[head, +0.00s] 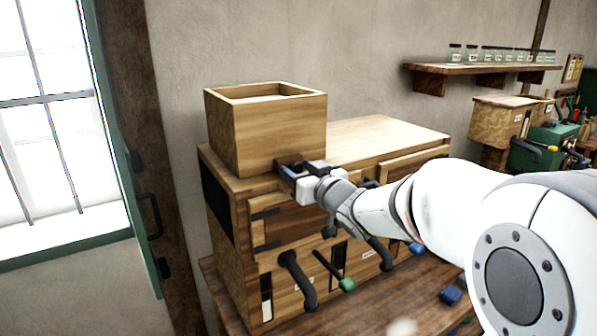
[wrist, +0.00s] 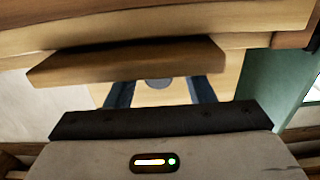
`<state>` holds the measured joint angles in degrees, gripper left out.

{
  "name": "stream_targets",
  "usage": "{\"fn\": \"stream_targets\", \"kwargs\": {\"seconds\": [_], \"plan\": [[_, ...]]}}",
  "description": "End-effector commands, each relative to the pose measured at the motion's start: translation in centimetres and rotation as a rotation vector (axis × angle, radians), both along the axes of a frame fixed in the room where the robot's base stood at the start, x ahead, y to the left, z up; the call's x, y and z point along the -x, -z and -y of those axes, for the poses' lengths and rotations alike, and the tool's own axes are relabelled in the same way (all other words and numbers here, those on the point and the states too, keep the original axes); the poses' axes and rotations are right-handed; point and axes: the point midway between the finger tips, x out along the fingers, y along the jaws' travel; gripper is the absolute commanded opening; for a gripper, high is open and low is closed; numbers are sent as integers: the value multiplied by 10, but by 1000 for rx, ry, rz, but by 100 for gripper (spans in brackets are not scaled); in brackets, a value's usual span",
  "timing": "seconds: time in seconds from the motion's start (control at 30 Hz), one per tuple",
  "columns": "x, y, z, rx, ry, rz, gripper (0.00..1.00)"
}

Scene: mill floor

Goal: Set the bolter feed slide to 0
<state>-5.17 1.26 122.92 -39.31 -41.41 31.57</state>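The bolter is a wooden cabinet (head: 240,195) with an open-topped wooden hopper (head: 235,140) on it. My gripper (head: 287,170) is at the hopper's lower right corner, by the cabinet's top front edge. In the wrist view a flat wooden board (wrist: 130,62), perhaps the feed slide, juts out and crosses in front of my gripper's blue fingers (wrist: 160,92). The fingers stand apart, with a small round grey spot between them. Their tips are hidden behind the board, so I cannot tell whether they touch it. No scale or 0 mark for the slide is readable.
The cabinet front has dark curved handles (head: 297,280), a green-tipped lever (head: 347,285) and a blue-tipped lever (head: 416,248). A shelf with jars (head: 490,68) hangs at the back right. A window (head: 50,120) is at left. The cabinet's top right is clear.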

Motion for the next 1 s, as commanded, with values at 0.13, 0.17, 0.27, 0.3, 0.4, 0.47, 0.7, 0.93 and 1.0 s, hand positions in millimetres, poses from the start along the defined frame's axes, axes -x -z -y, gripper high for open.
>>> {"fn": "stream_targets", "kwargs": {"seconds": [0.13,0.17,0.27,0.3,0.4,0.47,0.7,0.93,1.0], "plan": [[0,0,1,0,2,-1,48],[0,1,1,0,2,-1,48],[4,1,3,0,3,-1,48],[7,1,5,0,3,0,48],[20,1,12,-1,4,1,48],[29,1,18,0,5,2,48],[60,0,36,0,4,2,48],[71,0,40,0,2,0,48],[71,0,40,0,2,0,48]]}}
